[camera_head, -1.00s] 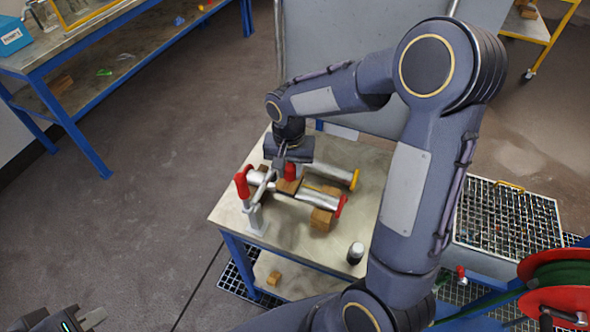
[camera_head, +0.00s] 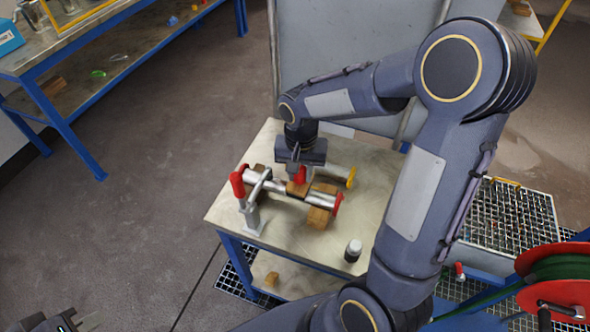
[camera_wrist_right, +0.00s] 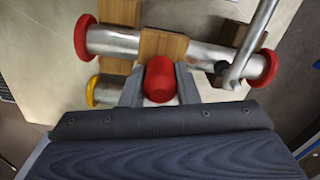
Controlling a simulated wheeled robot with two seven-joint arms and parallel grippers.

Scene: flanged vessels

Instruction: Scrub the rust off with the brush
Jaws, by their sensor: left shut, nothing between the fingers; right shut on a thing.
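My right gripper (camera_head: 298,171) is shut on the red handle (camera_wrist_right: 160,80) of the brush, between its two fingers in the right wrist view. The brush's wooden block (camera_wrist_right: 163,44) sits against the metal vessel (camera_wrist_right: 205,53), which has red end flanges (camera_wrist_right: 86,38). In the head view the brush (camera_head: 298,188) is on the vessel (camera_head: 323,197), nearer its right red flange. The bristles are hidden, and I cannot make out rust on the visible metal. My left gripper (camera_head: 85,322) is shut and empty at the bottom left, away from the table.
A yellow-flanged vessel (camera_head: 338,172) lies behind. A dark white-topped bottle (camera_head: 353,251) stands on the table's (camera_head: 290,235) front right. A hose reel (camera_head: 560,285) is far right.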

